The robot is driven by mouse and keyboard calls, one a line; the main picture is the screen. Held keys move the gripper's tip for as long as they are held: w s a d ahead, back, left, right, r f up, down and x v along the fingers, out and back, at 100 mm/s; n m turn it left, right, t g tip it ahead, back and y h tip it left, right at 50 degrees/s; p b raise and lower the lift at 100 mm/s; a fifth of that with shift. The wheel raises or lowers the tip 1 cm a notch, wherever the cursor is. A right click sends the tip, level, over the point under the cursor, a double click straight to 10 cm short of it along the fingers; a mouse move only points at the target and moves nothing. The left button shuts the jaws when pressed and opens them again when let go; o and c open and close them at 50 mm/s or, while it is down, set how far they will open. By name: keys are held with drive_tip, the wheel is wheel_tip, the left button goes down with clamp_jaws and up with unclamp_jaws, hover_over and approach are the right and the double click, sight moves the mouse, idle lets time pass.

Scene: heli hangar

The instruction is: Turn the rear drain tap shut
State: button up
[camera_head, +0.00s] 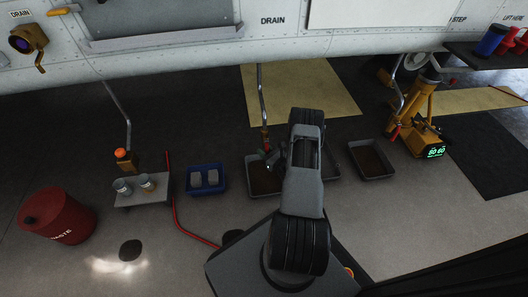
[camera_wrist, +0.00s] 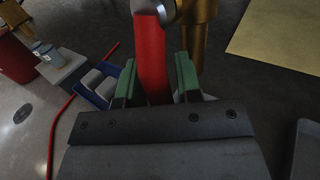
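A drain pipe (camera_head: 261,95) hangs from the white hull below a "DRAIN" label, with a tap at its lower end mostly hidden by my arm. In the wrist view the tap's red lever (camera_wrist: 151,55) runs down between my fingers, and its brass body (camera_wrist: 197,35) stands just right of it. My gripper (camera_wrist: 157,80) has green-padded fingers on both sides of the lever. They are apart, with a small gap on the right; contact on the left cannot be told. In the head view my gripper (camera_head: 269,157) is at the tap, over a grey tray.
The grey tray (camera_head: 256,188) stands below the tap, with another tray (camera_head: 371,158) to the right. A blue bin (camera_head: 206,179), a small stand (camera_head: 141,197) with cans and a red waste drum (camera_head: 58,216) are left. A yellow jack (camera_head: 419,121) stands right. A red hose (camera_head: 181,222) crosses the floor.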

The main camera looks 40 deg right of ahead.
clamp_jaws()
idle(0.3)
